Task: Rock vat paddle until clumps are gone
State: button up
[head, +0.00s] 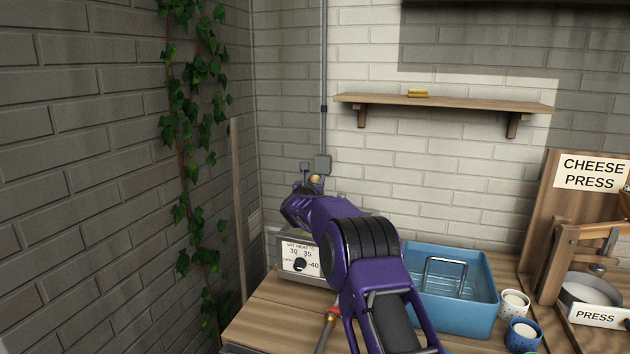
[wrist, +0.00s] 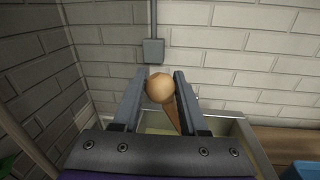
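The paddle handle's round wooden knob (wrist: 160,87) sits between the fingertips of my gripper (wrist: 161,80), touching both sides. Its wooden shaft (wrist: 183,112) slants down to the right, partly behind the right finger. In the head view the knob (head: 316,181) shows just above my gripper (head: 305,190). The vat's pale rim (wrist: 240,130) shows behind and below the fingers. Only a sliver of its inside is visible, and I cannot make out any clumps. The box marked VAT HEAT (head: 299,262), with a black dial, stands left of my arm.
A blue basin (head: 470,318) with a wire rack stands right of my arm. Two cups (head: 514,303) and the cheese press (head: 580,290) are further right. Brick walls close off the left and back. A wall shelf (head: 445,102) holds a small yellow item.

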grip_shut()
dwell(1.0)
